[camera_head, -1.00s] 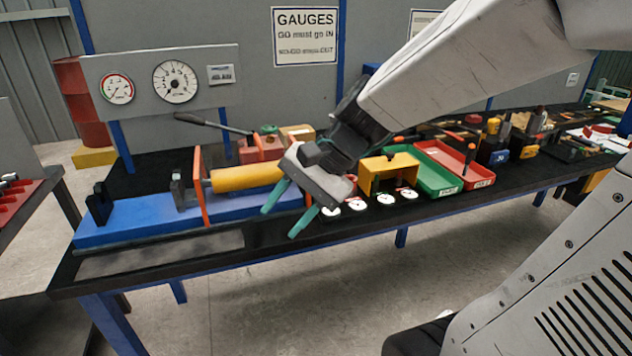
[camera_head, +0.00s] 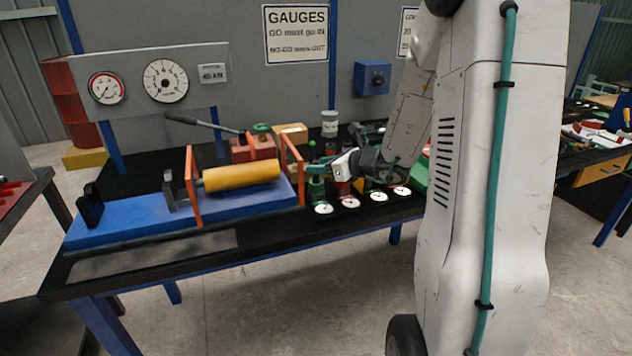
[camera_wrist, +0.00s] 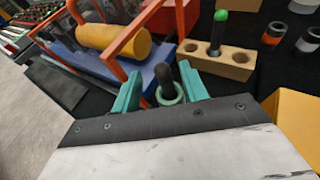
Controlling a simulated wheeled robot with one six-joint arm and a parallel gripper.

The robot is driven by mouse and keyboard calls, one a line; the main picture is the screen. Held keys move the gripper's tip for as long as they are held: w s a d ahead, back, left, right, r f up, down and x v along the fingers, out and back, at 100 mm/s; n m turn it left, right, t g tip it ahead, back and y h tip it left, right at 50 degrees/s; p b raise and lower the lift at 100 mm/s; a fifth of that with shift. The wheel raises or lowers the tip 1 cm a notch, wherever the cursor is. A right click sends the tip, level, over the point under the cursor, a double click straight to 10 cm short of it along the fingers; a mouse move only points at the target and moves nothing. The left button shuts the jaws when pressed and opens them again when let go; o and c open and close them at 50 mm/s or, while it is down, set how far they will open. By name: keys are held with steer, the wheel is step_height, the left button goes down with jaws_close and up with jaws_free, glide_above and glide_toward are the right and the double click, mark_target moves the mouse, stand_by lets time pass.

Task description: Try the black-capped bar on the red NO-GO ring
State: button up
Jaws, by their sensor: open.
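A dark bar with a black top (camera_wrist: 163,76) stands upright in the wrist view, with a green ring (camera_wrist: 170,95) around its lower part. My gripper (camera_wrist: 160,92) is open, one teal finger on each side of the bar. I cannot tell whether they touch it. In the head view my gripper (camera_head: 320,171) is above the green stand (camera_head: 318,188) at the left end of a row of gauge stands. A red stand (camera_head: 344,188) is just right of it, partly hidden by the gripper; I cannot make out its ring opening.
A blue press bed (camera_head: 130,222) with a yellow cylinder (camera_head: 240,175) and orange frames stands to the left. A wooden block (camera_wrist: 232,65) holds a green-capped bar (camera_wrist: 220,27). A yellow fixture (camera_wrist: 297,115) is close on the right in the wrist view.

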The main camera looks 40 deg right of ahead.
steer(key=x, duration=0.4)
steer(key=shift+w+d+f, duration=0.15)
steer(key=shift+w, duration=0.05)
jaws_close()
